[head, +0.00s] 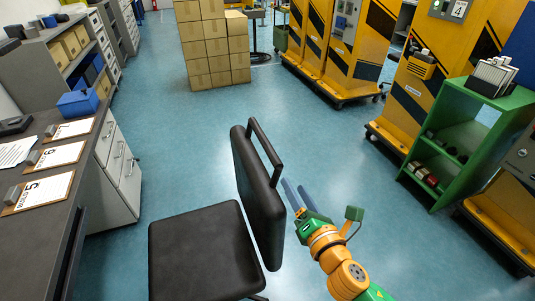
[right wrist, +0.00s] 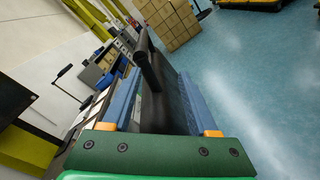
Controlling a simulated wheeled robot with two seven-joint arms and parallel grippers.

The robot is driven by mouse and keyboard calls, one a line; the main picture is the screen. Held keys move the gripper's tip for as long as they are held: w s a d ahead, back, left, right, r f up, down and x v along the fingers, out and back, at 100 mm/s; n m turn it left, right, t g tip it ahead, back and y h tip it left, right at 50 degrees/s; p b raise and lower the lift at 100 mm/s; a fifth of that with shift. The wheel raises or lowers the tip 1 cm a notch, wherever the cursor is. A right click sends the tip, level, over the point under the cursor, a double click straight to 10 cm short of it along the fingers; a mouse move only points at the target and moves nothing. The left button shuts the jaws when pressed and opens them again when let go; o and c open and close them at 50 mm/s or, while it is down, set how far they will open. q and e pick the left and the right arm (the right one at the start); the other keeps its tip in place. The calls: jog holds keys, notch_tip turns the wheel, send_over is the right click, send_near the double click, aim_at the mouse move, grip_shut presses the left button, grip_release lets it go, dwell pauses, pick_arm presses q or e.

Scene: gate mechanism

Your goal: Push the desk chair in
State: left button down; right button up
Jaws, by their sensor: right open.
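The black desk chair (head: 205,250) stands on the blue floor in the lower middle of the head view. Its seat faces the desk (head: 78,170) at the left, with a strip of floor between them. Its upright backrest, topped by a bar handle (head: 265,148), is on the side away from the desk. My right gripper (head: 293,184) is open just right of the backrest. In the right wrist view, the dark backrest and bar (right wrist: 148,62) show between and beyond the two blue fingers; I cannot tell whether they touch. My left gripper is not in view.
A grey drawer unit (head: 122,170) stands under the desk, with clipboards (head: 60,155) on top. Stacked cardboard boxes (head: 212,45) stand at the back. A green shelf (head: 455,150) and yellow cabinets (head: 340,45) line the right. The middle floor is clear.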

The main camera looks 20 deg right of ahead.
aim_at(272, 154)
jog(key=a+r+n, duration=0.1)
jog(key=w+a+r+n+y, duration=0.1)
jog(key=shift+w+r+n+t, duration=0.2)
jog(key=shift+w+n+t, duration=0.1)
jog(key=shift+t, duration=0.1)
jog(key=w+p, duration=0.1)
jog(key=w, duration=0.9)
jog(key=shift+w+f, duration=0.2)
jog(key=shift+d, duration=0.2)
grip_shut()
dwell(0.4)
